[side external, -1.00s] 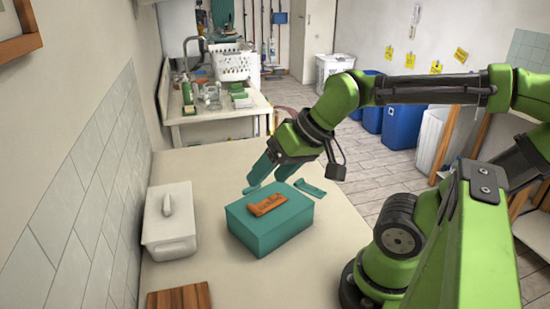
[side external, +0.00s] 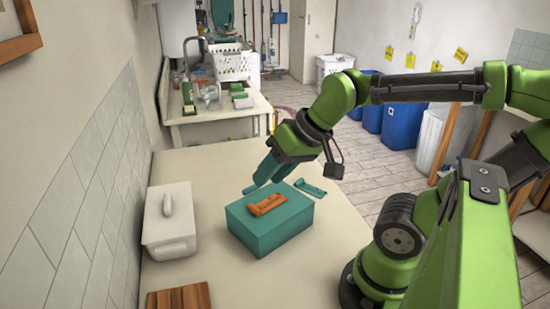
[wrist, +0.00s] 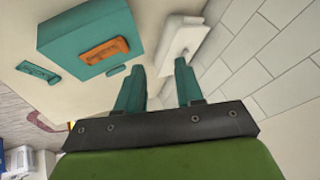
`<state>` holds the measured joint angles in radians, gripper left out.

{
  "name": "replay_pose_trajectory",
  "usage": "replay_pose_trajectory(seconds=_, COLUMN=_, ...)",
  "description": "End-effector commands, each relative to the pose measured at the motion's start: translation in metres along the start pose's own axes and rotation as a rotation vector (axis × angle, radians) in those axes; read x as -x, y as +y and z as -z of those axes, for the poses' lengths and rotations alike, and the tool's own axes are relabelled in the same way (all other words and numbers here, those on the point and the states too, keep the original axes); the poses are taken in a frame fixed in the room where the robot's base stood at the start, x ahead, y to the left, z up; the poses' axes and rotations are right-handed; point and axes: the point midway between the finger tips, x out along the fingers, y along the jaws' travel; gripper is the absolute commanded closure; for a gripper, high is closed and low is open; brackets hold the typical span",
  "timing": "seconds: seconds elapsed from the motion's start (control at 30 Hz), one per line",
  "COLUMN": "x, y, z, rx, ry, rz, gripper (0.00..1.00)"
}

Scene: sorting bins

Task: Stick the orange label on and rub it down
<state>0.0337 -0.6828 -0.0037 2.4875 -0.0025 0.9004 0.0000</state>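The orange label (side external: 268,205) lies on top of the teal box (side external: 262,240), near the middle of its lid. I cannot tell whether it is pressed flat all over. Both also show in the wrist view, the label (wrist: 105,50) on the box (wrist: 75,22). My gripper (side external: 270,179) is behind the box in the side view, clear of the label. In the wrist view my gripper (wrist: 158,70) has its two teal fingers apart with nothing between them.
Teal strips lie on the table, one (side external: 310,188) behind the box's right and one (side external: 250,188) near my fingers. A lidded white container (side external: 168,230) stands left of the box. A wooden board (side external: 180,299) lies at the front. The table between is clear.

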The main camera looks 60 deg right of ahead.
Motion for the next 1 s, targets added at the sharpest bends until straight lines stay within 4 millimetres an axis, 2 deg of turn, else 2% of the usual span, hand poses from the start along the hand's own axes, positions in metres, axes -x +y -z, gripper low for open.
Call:
replay_pose_trajectory(seconds=0.03, x=-0.008, y=0.007, z=0.008, rx=-0.027, ry=-0.027, rz=-0.031, gripper=0.72)
replay_pose_trajectory(seconds=0.2, x=-0.034, y=0.044, z=0.041, rx=-0.145, ry=-0.160, rz=-0.173, gripper=0.98)
replay_pose_trajectory(seconds=0.23, x=-0.039, y=0.052, z=0.047, rx=-0.168, ry=-0.185, rz=-0.199, gripper=1.00)
replay_pose_trajectory(seconds=0.4, x=-0.060, y=0.096, z=0.073, rx=-0.287, ry=-0.314, rz=-0.339, gripper=1.00)
replay_pose_trajectory(seconds=0.5, x=-0.066, y=0.115, z=0.083, rx=-0.337, ry=-0.366, rz=-0.401, gripper=1.00)
replay_pose_trajectory(seconds=0.63, x=-0.063, y=0.123, z=0.094, rx=-0.369, ry=-0.390, rz=-0.448, gripper=1.00)
replay_pose_trajectory(seconds=0.73, x=-0.063, y=0.124, z=0.089, rx=-0.380, ry=-0.401, rz=-0.455, gripper=1.00)
replay_pose_trajectory(seconds=1.0, x=-0.088, y=0.134, z=0.075, rx=-0.380, ry=-0.403, rz=-0.454, gripper=1.00)
